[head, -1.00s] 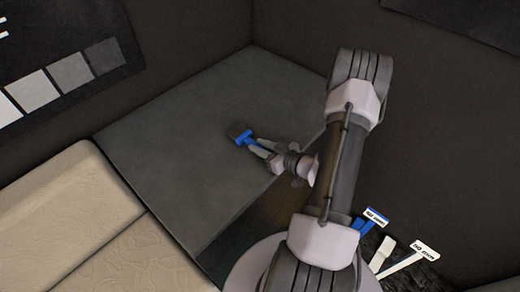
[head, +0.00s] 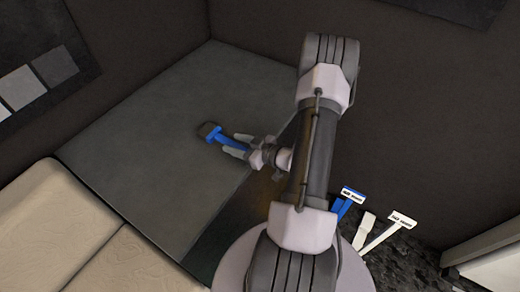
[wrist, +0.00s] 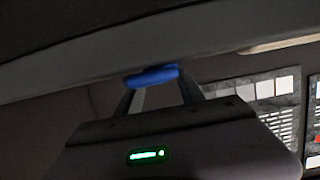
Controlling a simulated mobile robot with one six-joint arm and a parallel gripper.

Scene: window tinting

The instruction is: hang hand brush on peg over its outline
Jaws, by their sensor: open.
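The hand brush (head: 222,140) has a blue handle and a dark bristle head. In the head view it is over the grey tabletop, head pointing to the upper left. I cannot tell whether the brush rests on the surface or touches a finger. In the wrist view the blue handle (wrist: 150,77) shows at the fingertips, nearer the left finger. I cannot make out a peg or an outline in these frames.
The grey tabletop (head: 140,150) is otherwise bare, bounded by dark walls. Cream padded seats (head: 50,210) stand at the lower left. A blue tool (head: 348,200) and white tools (head: 385,230) with labels lie at the lower right. A board with grey swatches (head: 35,80) hangs at the left.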

